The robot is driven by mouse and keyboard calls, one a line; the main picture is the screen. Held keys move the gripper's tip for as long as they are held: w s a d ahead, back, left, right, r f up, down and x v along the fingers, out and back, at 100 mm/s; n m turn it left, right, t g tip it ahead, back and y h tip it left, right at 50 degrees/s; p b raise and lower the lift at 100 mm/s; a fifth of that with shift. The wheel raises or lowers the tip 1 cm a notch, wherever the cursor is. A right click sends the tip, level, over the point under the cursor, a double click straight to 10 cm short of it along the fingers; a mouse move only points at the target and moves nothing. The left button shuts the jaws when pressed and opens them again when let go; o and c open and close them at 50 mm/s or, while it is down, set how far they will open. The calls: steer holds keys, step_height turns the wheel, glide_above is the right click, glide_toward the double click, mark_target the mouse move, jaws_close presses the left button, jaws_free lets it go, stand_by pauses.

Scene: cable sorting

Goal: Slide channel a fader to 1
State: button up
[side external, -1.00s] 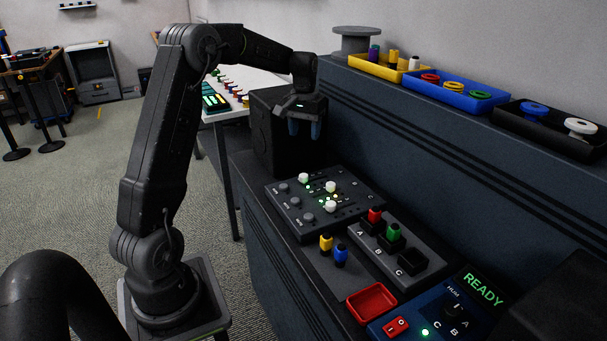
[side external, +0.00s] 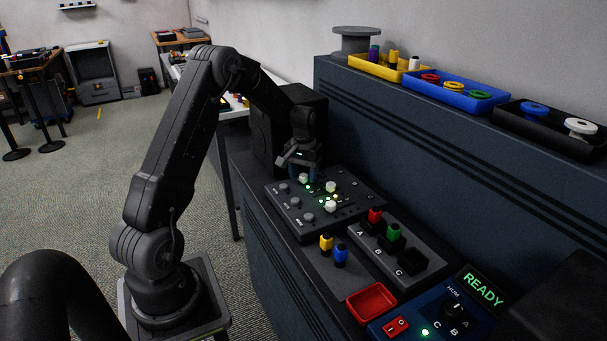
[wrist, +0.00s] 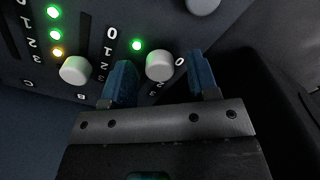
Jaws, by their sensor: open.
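The dark fader panel (side external: 295,212) lies on the bench in front of my arm. It carries several pale fader caps; the back-left one (side external: 303,178) is at my gripper (side external: 312,180). In the wrist view my gripper (wrist: 163,80) is open, its blue fingers on either side of a pale fader cap (wrist: 160,65). Small gaps show, and I cannot tell if either finger touches it. One green light (wrist: 137,45) is lit beside this cap. The letter under this cap is hidden by my gripper; the letters B and C show to its left.
The neighbouring fader cap (wrist: 75,70), with several lights beside it, sits close left of my left finger. A black box (side external: 272,130) stands behind the panel. The connector block (side external: 400,250) and a red tray (side external: 371,301) lie nearer the camera.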

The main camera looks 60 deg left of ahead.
steer(key=shift+f, duration=0.15)
jaws_close()
stand_by(0.5)
